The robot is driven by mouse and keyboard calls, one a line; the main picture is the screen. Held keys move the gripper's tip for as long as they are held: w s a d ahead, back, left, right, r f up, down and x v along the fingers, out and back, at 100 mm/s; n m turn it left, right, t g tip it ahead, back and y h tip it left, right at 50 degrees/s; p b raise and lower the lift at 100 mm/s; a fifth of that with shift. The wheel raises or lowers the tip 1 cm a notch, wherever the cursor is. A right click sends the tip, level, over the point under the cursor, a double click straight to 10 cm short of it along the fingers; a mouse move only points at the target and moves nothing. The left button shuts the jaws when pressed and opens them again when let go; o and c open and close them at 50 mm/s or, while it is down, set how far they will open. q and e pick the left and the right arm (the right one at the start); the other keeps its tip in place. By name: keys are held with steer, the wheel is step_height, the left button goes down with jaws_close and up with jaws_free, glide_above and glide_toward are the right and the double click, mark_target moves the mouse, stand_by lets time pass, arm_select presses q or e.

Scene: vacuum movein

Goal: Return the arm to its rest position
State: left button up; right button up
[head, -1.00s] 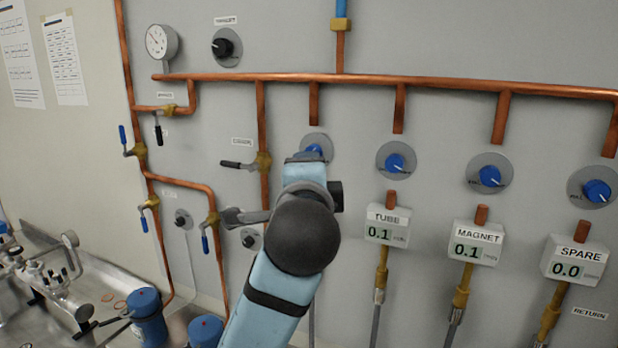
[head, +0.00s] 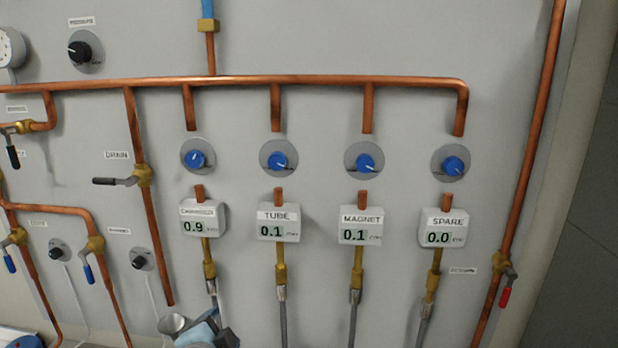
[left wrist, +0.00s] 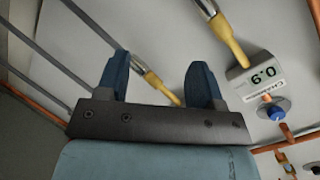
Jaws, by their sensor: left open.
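My left arm shows at the bottom of the head view, below the flow meter that reads 0.9; its fingers cannot be made out there. In the left wrist view my left gripper (left wrist: 158,82) is open, its two blue fingers apart with nothing between them. Behind it are the panel and hoses with brass fittings. The 0.9 meter (head: 203,219) and the blue knob (head: 198,157) above it are clear of the gripper. The same meter shows upside down in the left wrist view (left wrist: 262,75). My right gripper is not in view.
A row of blue knobs sits above the TUBE (head: 278,222), MAGNET (head: 360,224) and SPARE (head: 444,227) meters. A drain valve lever (head: 118,181) juts out at the left. A red-handled valve (head: 506,292) is at the right. Hoses hang below the meters.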

arm_select(q)
steer(key=s+a+f+n+g+h, duration=0.1)
steer(key=s+f+n, duration=0.3)
steer(key=s+f, duration=0.8)
steer(key=s+a+f+n+g+h, duration=0.2)
steer(key=s+f+n, duration=0.2)
steer(key=s+f, duration=0.7)
step_height(320, 180, down, 6)
steer(key=shift+s+a+r+n, duration=0.1)
steer(key=shift+s+a+n, duration=0.05)
steer(key=shift+s+n, duration=0.25)
steer(key=shift+w, duration=0.1)
steer(key=shift+d, duration=0.2)
